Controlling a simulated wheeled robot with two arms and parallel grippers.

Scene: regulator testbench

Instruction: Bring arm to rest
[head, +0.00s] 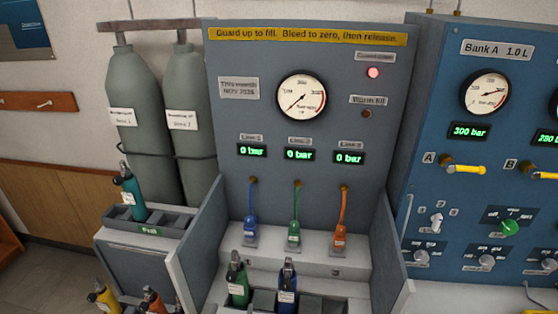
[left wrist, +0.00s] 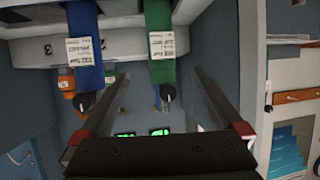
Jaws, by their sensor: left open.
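My left gripper (left wrist: 157,78) shows in the left wrist view with its two dark fingers spread wide apart and nothing held between them. No gripper shows in the head view. In the left wrist view, which looks upside down, a blue cylinder (left wrist: 84,45) and a green cylinder (left wrist: 160,42) with white labels lie beyond the fingertips. In the head view the green cylinder (head: 237,282) and the blue cylinder (head: 287,284) stand upright in the rack of the fill station. My right gripper shows in neither view.
The fill station panel (head: 240,110) has a gauge, 0 bar displays and blue, green and orange hoses. A teal cylinder (head: 131,195) stands in a left tray. Yellow (head: 104,298) and orange (head: 153,301) cylinders are low left. A blue Bank A panel (head: 440,110) is at right.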

